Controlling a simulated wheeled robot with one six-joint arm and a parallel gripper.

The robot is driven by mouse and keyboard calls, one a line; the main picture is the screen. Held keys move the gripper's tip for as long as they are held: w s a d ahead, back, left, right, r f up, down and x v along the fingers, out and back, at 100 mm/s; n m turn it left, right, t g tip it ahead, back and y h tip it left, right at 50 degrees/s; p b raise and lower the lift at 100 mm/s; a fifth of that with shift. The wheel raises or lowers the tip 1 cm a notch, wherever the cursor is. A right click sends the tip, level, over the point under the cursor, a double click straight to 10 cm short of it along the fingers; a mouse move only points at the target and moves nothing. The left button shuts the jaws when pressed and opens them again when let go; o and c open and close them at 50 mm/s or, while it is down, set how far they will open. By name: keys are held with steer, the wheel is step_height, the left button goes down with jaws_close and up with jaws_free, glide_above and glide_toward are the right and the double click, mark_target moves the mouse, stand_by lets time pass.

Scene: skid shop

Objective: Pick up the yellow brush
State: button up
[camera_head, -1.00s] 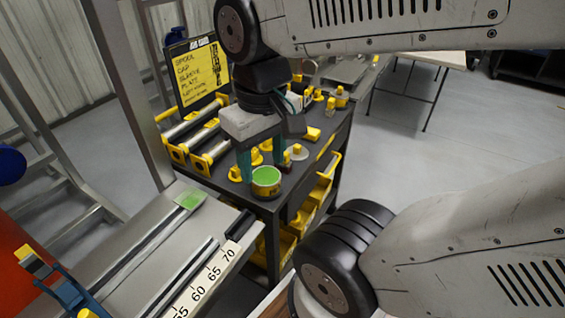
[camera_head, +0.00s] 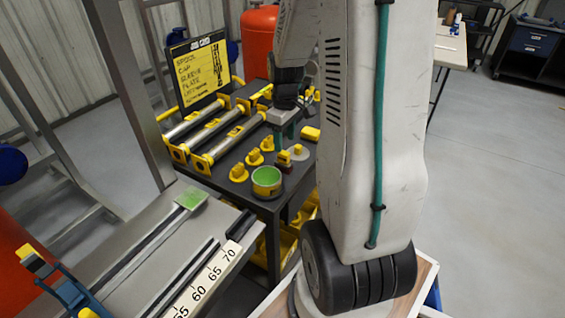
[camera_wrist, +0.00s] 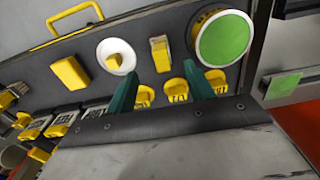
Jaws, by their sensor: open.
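A small upright yellow piece with a darker lower part, which looks like the yellow brush (camera_head: 284,159), stands on the dark cart top near its right edge. In the wrist view the likely brush (camera_wrist: 160,52) shows beyond and between the fingertips. I cannot make out bristles. My gripper (camera_head: 285,143) points down over the cart with its teal fingers apart. In the wrist view my gripper (camera_wrist: 160,70) is open, and nothing shows held between the fingers.
A green-topped yellow cup (camera_head: 266,181) stands close to the brush, also in the wrist view (camera_wrist: 222,40). A pale round piece with a yellow knob (camera_wrist: 116,56) is on its other side. Several yellow knobs and metal rollers (camera_head: 214,137) crowd the cart. A ruled bench (camera_head: 150,245) is at front left.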

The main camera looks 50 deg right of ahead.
mark_target(284, 152)
step_height(284, 152, down, 8)
steer(key=shift+a+r, duration=0.1)
steer(key=shift+a, duration=0.05)
stand_by(0.3)
jaws_close()
